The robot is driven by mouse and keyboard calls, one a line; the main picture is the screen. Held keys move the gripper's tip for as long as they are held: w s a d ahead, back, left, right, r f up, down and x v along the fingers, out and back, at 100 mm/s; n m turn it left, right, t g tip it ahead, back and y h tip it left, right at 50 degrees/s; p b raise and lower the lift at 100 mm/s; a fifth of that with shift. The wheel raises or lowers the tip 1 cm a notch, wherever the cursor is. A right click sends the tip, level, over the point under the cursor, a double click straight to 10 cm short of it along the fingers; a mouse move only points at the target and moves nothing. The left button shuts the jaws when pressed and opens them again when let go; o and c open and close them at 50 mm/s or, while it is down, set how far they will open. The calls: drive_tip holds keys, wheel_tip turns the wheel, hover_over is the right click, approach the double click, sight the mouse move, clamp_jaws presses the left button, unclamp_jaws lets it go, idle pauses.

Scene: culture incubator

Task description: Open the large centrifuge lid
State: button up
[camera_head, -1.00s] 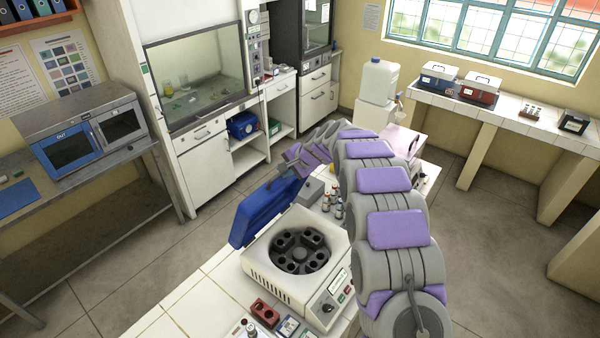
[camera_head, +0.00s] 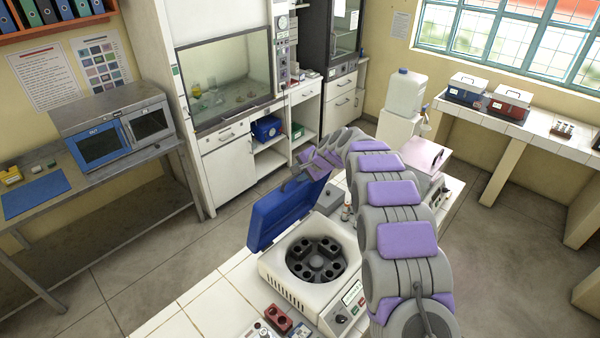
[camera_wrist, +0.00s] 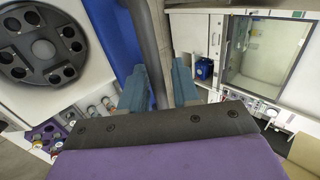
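The large centrifuge (camera_head: 285,270) is a white box on the tiled bench, with its dark round rotor (camera_head: 316,258) uncovered. Its blue lid (camera_head: 285,213) is raised and stands steeply at the back. My gripper (camera_head: 306,172) is at the lid's upper edge, partly hidden by my arm. In the wrist view, my gripper's two teal fingers (camera_wrist: 160,85) are apart. A grey bar-like part (camera_wrist: 153,45) runs between them beside the blue lid (camera_wrist: 120,38). I cannot tell whether the fingers press on it. The rotor also shows at the left there (camera_wrist: 42,48).
A red block (camera_head: 278,318) and small devices sit in front of the centrifuge. Small bottles (camera_head: 346,212) and a pink-topped device (camera_head: 424,156) stand beyond, near my arm. A fume hood (camera_head: 228,80) stands at the back. The tiles left of the centrifuge are clear.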

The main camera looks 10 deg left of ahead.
drive_tip(key=shift+s+d, duration=0.1)
drive_tip(key=shift+d, duration=0.05)
drive_tip(key=b+v, duration=0.3)
drive_tip(key=v, duration=1.4)
drive_tip(key=shift+r, duration=0.1)
drive_tip(key=s+d+f+n+g+h+b, duration=0.2)
drive_tip(key=s+d+f+b, duration=0.2)
drive_tip(key=s, duration=1.3)
drive_tip(key=s+d+f+n+g+h+b, duration=0.2)
drive_tip(key=s+d+f+b, duration=0.3)
drive_tip(key=s+f+b, duration=0.5)
drive_tip(key=s+d+f+n+g+h+b, duration=0.2)
drive_tip(key=s+d+f+b, duration=0.3)
drive_tip(key=s+f, duration=0.8)
drive_tip(key=s+n+b, duration=0.1)
drive_tip(key=s+b, duration=0.1)
drive_tip(key=s, duration=1.1)
drive_tip(key=shift+s+f+g+h+b, duration=0.2)
drive_tip(key=shift+f+g+h+b, duration=0.1)
drive_tip(key=shift+g+h+b, duration=0.1)
